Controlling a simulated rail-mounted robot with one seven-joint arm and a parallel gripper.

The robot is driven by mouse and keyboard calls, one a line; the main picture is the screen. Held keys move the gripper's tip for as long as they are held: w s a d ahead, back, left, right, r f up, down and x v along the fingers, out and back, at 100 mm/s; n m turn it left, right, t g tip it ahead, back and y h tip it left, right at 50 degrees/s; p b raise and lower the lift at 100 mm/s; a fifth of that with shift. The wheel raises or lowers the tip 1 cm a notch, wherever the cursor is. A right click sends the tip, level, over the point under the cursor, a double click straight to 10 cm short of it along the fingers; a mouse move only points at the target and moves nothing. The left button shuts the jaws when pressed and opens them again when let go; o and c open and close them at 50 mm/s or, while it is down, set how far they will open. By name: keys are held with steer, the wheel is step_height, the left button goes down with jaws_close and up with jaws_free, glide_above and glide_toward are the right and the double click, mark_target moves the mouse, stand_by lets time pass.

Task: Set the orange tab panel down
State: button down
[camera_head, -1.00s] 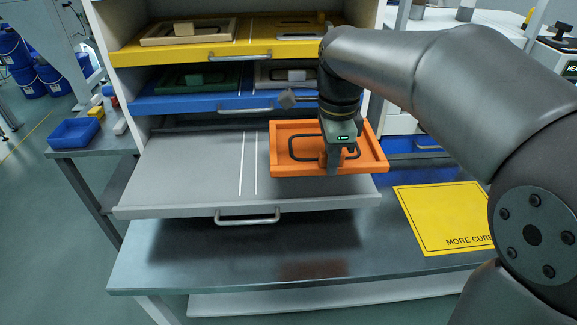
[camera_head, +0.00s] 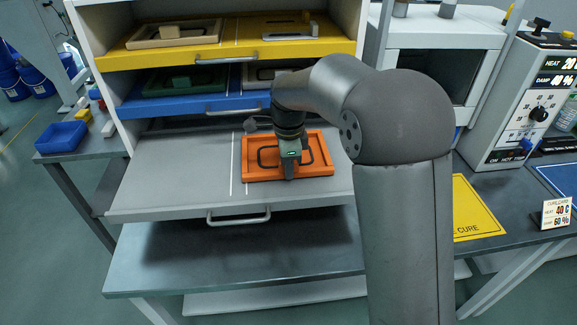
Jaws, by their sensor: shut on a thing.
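The orange tab panel (camera_head: 318,165) is a shallow rectangular frame with a raised rim and a dark looped outline inside. It is at the right side of the pulled-out grey drawer (camera_head: 170,182), right of two white lines. It looks level and appears to be on or just above the drawer surface; I cannot tell which. My gripper (camera_head: 290,168) points down over the panel's middle and is shut on its tab, which the fingers mostly hide.
Above are a blue drawer (camera_head: 170,106) and a yellow drawer (camera_head: 150,58), both holding panels. A yellow cure mat (camera_head: 475,208) lies on the bench to the right, partly behind my arm. The grey drawer's left side is clear.

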steer(key=shift+f, duration=0.3)
steer(key=c, duration=1.4)
jaws_free()
step_height(320, 180, up, 12)
steer(key=shift+f, duration=0.2)
steer(key=shift+r, duration=0.35)
